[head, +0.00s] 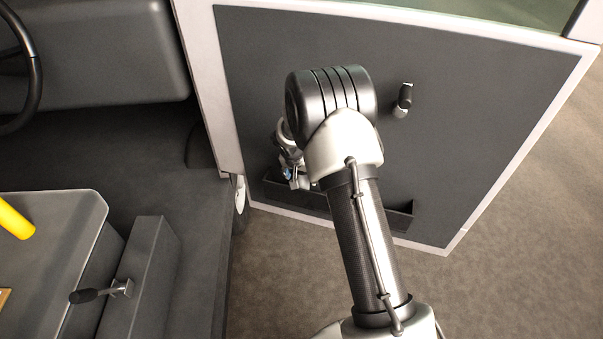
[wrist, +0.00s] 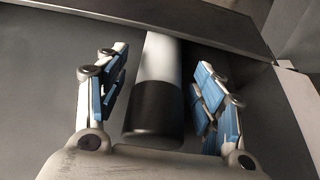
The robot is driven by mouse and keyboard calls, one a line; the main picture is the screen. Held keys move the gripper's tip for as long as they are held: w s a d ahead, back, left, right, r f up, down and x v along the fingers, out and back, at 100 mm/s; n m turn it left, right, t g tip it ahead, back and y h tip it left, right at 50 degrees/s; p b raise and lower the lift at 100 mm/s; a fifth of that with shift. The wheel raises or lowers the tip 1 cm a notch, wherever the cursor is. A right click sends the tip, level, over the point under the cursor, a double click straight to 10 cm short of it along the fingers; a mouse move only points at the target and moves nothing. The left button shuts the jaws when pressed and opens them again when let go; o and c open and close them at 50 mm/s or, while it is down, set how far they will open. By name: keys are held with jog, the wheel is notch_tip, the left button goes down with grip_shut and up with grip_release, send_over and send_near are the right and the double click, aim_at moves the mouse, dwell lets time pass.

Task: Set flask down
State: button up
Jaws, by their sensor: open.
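The flask (wrist: 158,75), a white cylinder with a black near end (wrist: 154,115), lies between the two blue-padded fingers of my gripper (wrist: 160,92) in the wrist view. The fingers are open, with a narrow gap on each side of the flask. Its far end meets a dark edge. In the head view my gripper (head: 293,172) is partly hidden behind my arm, close to the dark door panel and the left end of its pocket (head: 400,216). I cannot make out the flask in the head view.
At left are a steering wheel (head: 36,75), a grey console (head: 85,215) with a yellow cylinder (head: 14,220), and a lever (head: 90,295). Brown floor (head: 500,290) lies clear below the door.

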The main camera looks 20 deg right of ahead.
jog(key=s+a+r+n+p, duration=0.1)
jog(key=s+a+r, duration=0.1)
jog(key=s+r, duration=0.95)
jog(key=s+a+r+n+p, duration=0.2)
jog(key=s+r, duration=0.4)
jog(key=r, duration=1.1)
jog(key=s+a+r+n+y, duration=0.1)
jog(key=s+a+r+n, duration=0.1)
jog(key=s, duration=0.9)
jog(key=s+a+r+n+t+y, duration=0.1)
jog(key=s+a+r+n, duration=0.1)
jog(key=s, duration=0.9)
jog(key=shift+a+y, duration=0.3)
jog(key=shift+a, duration=0.4)
jog(key=shift+w, duration=0.1)
jog(key=shift+c, duration=0.3)
